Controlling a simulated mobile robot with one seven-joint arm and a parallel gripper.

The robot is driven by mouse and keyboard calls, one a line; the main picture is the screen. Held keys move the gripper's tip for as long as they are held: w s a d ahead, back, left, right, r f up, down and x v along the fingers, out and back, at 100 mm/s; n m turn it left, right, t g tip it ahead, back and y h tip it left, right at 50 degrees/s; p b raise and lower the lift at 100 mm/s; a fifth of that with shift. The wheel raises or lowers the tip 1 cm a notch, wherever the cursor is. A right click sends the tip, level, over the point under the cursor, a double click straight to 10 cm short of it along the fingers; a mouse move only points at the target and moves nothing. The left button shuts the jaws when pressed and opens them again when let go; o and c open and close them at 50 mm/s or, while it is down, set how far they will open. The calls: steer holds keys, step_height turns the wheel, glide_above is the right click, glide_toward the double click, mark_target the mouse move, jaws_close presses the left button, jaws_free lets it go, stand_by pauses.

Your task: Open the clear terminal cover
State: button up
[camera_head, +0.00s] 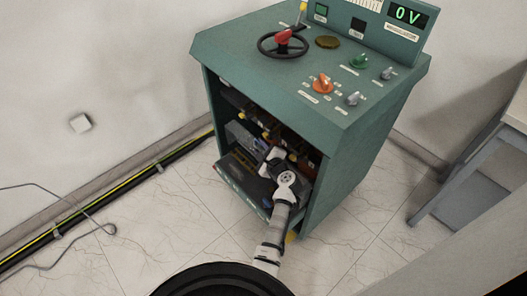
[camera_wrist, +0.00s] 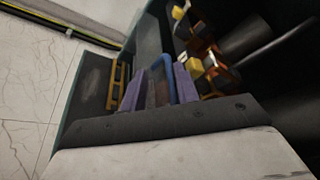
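The green transformer cabinet (camera_head: 345,150) stands with its front open, showing terminals and wiring inside. My gripper (camera_wrist: 160,74) reaches into this lower opening; in the head view my arm hides most of it. In the wrist view its two purple fingers stand apart, with a dim brownish area between them. A blue curved bar (camera_wrist: 178,78) shows close to the right finger; I cannot tell whether they touch. I cannot make out the clear terminal cover for certain in either view.
Yellow and orange-red terminal parts (camera_wrist: 196,66) lie close right of the fingers. A yellow ladder-like part (camera_wrist: 116,86) is to the left. The cabinet top carries a black handwheel (camera_head: 283,42), knobs and a display (camera_head: 408,15) reading 0 V. A grey-legged table (camera_head: 470,165) stands right.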

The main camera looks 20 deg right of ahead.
steer(key=b+v, duration=0.2)
steer(key=v, duration=1.1)
steer(key=shift+s, duration=0.35)
steer(key=shift+r, duration=0.1)
